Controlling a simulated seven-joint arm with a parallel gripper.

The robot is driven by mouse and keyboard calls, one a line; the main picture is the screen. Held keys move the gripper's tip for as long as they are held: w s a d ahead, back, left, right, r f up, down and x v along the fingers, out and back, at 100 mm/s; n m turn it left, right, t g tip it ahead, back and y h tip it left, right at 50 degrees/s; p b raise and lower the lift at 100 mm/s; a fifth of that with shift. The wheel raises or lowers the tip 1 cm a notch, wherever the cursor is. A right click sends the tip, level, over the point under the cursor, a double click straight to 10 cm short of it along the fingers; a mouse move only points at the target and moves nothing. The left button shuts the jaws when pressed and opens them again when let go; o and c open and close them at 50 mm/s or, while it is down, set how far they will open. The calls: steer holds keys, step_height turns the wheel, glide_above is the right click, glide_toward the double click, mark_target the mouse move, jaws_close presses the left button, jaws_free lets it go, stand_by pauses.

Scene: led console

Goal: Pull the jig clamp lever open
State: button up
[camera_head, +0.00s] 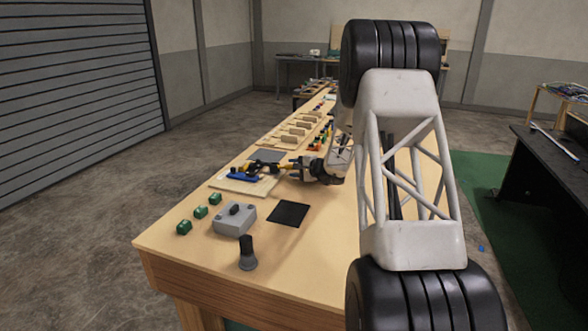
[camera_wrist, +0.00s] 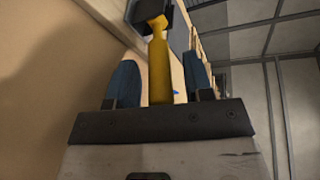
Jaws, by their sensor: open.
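The jig is a pale board (camera_head: 229,185) on the bench with a blue part (camera_head: 243,177) and dark clamp parts on it. In the wrist view the clamp lever (camera_wrist: 159,62) is a yellow bar with a dark block (camera_wrist: 150,12) at its far end. My gripper (camera_wrist: 160,82) is open, with one blue fingertip on each side of the lever. Gaps show between the lever and both fingertips. In the head view my gripper (camera_head: 280,167) reaches in from the right at the jig, and its fingers are small and partly merged with the clamp.
A grey box (camera_head: 235,222) with a dark knob, several green blocks (camera_head: 201,212), a black square pad (camera_head: 289,214) and a dark cylinder on a grey base (camera_head: 248,257) stand on the near bench (camera_head: 300,270). Several wooden-handled items (camera_head: 297,134) lie beyond the jig.

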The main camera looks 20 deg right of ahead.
steer(key=shift+w+a, duration=0.1)
steer(key=shift+w, duration=0.05)
jaws_close()
steer(key=shift+r, duration=0.1)
stand_by(0.5)
steer(key=shift+w+a+r+n+g+h, duration=0.15)
steer(key=shift+r+n+g+h, duration=0.05)
steer(key=shift+r+g+h, duration=0.5)
steer(key=shift+w+a+r+n+g+h, duration=0.2)
steer(key=shift+r+g+h, duration=0.25)
steer(key=shift+g, duration=0.35)
steer(key=shift+w+a+r+n+g+h, duration=0.1)
steer(key=shift+w+a+r+g+h, duration=0.1)
steer(key=shift+r+g+h, duration=0.25)
steer(key=shift+w+a+r+n+g+h, duration=0.15)
steer(key=shift+g+h, duration=0.25)
steer(key=shift+g, duration=0.2)
steer(key=shift+w+a+r+n+g+h, duration=0.15)
steer(key=shift+w+r+g+h, duration=0.1)
steer(key=shift+g+h, duration=0.25)
steer(key=shift+w+a+r+g+h, duration=0.3)
steer(key=shift+g+h, duration=0.2)
steer(key=shift+g, duration=0.1)
steer(key=shift+w+a+r+g+h, duration=0.2)
steer(key=shift+w+a+g+h, duration=0.1)
steer(key=shift+g+h, duration=0.25)
steer(key=shift+w+a+r+n+g+h, duration=0.25)
steer(key=shift+w+a+g+h, duration=0.25)
steer(key=shift+g+h, duration=0.45)
steer(key=shift+a, duration=0.15)
